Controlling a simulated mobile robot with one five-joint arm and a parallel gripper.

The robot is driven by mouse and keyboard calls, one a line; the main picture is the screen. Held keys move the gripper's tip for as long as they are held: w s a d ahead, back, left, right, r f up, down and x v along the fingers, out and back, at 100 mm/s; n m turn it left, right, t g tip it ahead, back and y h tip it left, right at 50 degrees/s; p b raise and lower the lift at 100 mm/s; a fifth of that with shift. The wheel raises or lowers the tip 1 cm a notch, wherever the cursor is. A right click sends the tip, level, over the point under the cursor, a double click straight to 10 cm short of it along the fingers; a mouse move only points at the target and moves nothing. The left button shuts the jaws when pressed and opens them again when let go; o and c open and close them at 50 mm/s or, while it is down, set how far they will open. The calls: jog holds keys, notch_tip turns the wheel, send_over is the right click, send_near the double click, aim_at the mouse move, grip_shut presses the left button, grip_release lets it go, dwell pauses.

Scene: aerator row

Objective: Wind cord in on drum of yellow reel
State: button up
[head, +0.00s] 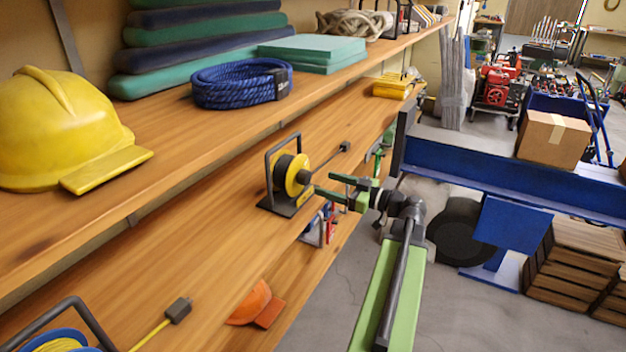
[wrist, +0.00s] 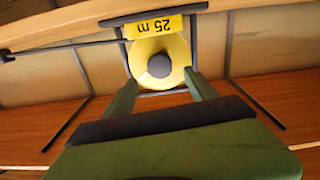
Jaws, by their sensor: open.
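The yellow reel (head: 296,177) stands on the middle shelf in a dark metal frame (head: 269,165), with dark cord on its drum (head: 282,174). A short length of cord runs right along the shelf to a dark plug (head: 345,146). In the wrist view the reel's yellow face (wrist: 146,76) has a dark round hub (wrist: 160,66) and an upside-down "25 m" label (wrist: 156,26). My gripper (head: 322,183) is open and empty in front of that face. In the wrist view its fingers (wrist: 161,77) stand either side of the hub; I cannot tell whether they touch the reel.
A blue-sided reel (head: 57,342) with yellow cord and a plug (head: 178,310) is nearer on the same shelf. The shelf above holds a yellow hard hat (head: 55,125) and coiled blue rope (head: 235,82). A blue bench (head: 480,170) with a cardboard box (head: 553,137) stands right.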

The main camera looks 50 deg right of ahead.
aim_at(309, 178)
jog(key=x, duration=0.6)
jog(key=shift+w, duration=0.15)
jog(key=c, duration=1.2)
jog(key=shift+d, duration=0.25)
jog(key=shift+c, duration=0.9)
jog(key=shift+a, duration=0.2)
